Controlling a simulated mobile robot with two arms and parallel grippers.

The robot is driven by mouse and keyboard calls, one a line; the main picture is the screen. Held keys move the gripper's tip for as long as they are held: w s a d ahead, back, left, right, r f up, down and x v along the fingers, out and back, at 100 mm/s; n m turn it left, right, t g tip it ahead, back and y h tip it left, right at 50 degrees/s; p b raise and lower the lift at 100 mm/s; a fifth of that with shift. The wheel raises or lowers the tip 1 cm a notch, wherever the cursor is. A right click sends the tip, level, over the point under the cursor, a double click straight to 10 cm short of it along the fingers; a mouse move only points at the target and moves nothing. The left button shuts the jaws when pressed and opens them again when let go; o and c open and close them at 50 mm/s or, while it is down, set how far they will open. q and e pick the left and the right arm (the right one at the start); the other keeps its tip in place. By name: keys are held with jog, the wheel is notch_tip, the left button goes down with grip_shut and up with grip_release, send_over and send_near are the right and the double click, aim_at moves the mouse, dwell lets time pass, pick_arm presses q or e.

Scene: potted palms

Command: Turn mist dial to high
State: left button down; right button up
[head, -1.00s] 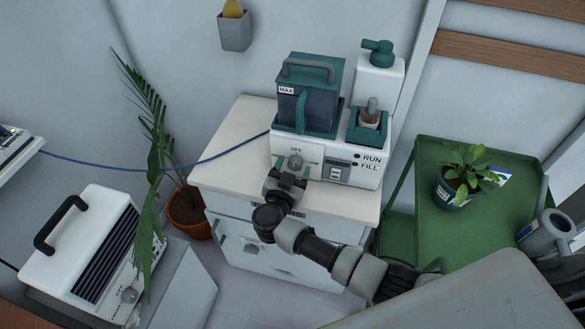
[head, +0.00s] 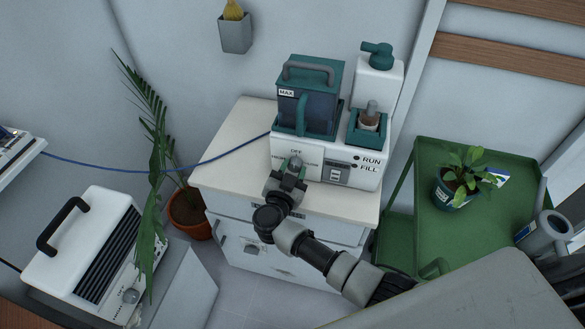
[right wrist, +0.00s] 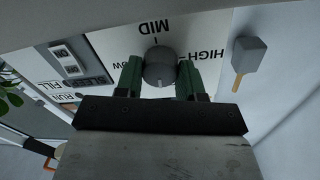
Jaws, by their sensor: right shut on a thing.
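The mist dial (right wrist: 160,68) is a round grey knob on the front of the white and teal humidifier (head: 284,148). In the right wrist view, which is upside down, its mark points toward the MID label (right wrist: 152,26). The HIGH label (right wrist: 204,55) stands to the right of the knob there, and LOW is partly hidden on the left. My right gripper (head: 291,170) is shut on the dial; its green fingers (right wrist: 160,80) sit on both sides of the knob. My left gripper is out of view.
The humidifier stands on a white cabinet (head: 228,165). A green cart (head: 420,225) with a potted plant (head: 458,185) stands to the right. A palm (head: 152,150) and a second white machine (head: 85,235) are on the left. A blue cable (head: 130,170) runs behind.

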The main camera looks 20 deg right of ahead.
jog(key=shift+s+m, duration=0.1)
jog(key=shift+m, duration=2.8)
jog(key=o, duration=0.9)
